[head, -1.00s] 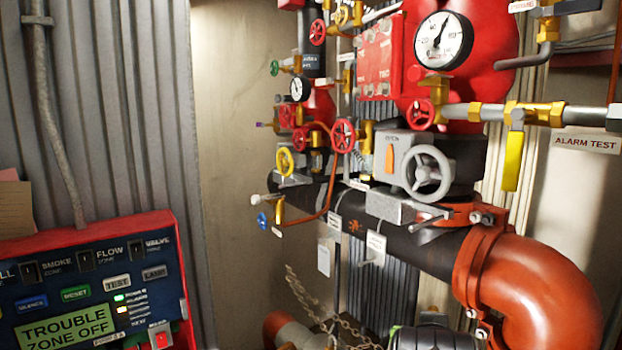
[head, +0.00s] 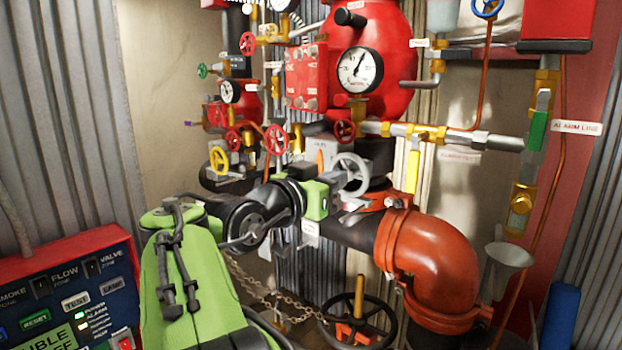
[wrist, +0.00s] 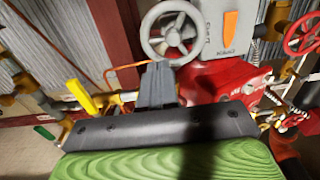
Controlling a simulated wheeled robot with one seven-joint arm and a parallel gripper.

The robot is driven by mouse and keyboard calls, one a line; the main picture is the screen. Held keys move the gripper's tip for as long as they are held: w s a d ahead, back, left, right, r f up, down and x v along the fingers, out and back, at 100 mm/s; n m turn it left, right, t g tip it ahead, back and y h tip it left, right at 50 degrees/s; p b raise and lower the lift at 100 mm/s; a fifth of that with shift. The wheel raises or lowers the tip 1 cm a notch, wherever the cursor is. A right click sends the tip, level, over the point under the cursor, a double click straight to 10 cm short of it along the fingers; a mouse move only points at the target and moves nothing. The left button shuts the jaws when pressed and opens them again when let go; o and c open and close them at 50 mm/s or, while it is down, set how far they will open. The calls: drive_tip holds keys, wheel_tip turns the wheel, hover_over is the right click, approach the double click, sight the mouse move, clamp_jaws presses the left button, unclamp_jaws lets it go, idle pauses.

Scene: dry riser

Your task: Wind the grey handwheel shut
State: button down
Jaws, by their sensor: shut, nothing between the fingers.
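The grey handwheel (head: 352,174) is a spoked wheel on the front of a grey gearbox (head: 318,152), in the middle of the head view. It also shows at the top of the wrist view (wrist: 171,32). An orange pointer (wrist: 230,27) is on the gearbox face. My gripper (head: 338,183) is shut and empty, at the left of the wheel in the head view. In the wrist view its dark fingers (wrist: 158,70) end just below the wheel's rim. I cannot tell whether they touch it. My gripper hides part of the gearbox.
A yellow lever (head: 413,171) and brass pipework are right of the wheel. A large orange elbow pipe (head: 440,258) lies below right. A black handwheel (head: 358,318) and a chain (head: 265,292) are lower. A red alarm panel (head: 70,245) stands at left.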

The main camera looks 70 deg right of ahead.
drive_tip(key=w+d+r+p, duration=0.1)
drive_tip(key=d+r+p, duration=0.2)
drive_tip(key=b, duration=0.9)
approach(363, 180)
drive_tip(key=w+d+f, duration=0.1)
drive_tip(key=d+f, duration=0.4)
drive_tip(key=d, duration=0.1)
drive_tip(key=s+r+p, duration=0.2)
drive_tip(key=r, duration=0.1)
drive_tip(key=s+r+p, duration=0.1)
drive_tip(key=r, duration=0.1)
drive_tip(key=shift+s+a, duration=0.1)
drive_tip(key=shift+a, duration=0.3)
drive_tip(key=shift+s, duration=0.15)
drive_tip(key=shift+s+d, duration=0.25)
drive_tip(key=shift+d, duration=0.4)
drive_tip(key=shift+r+p, duration=0.2)
drive_tip(key=shift+p, duration=0.1)
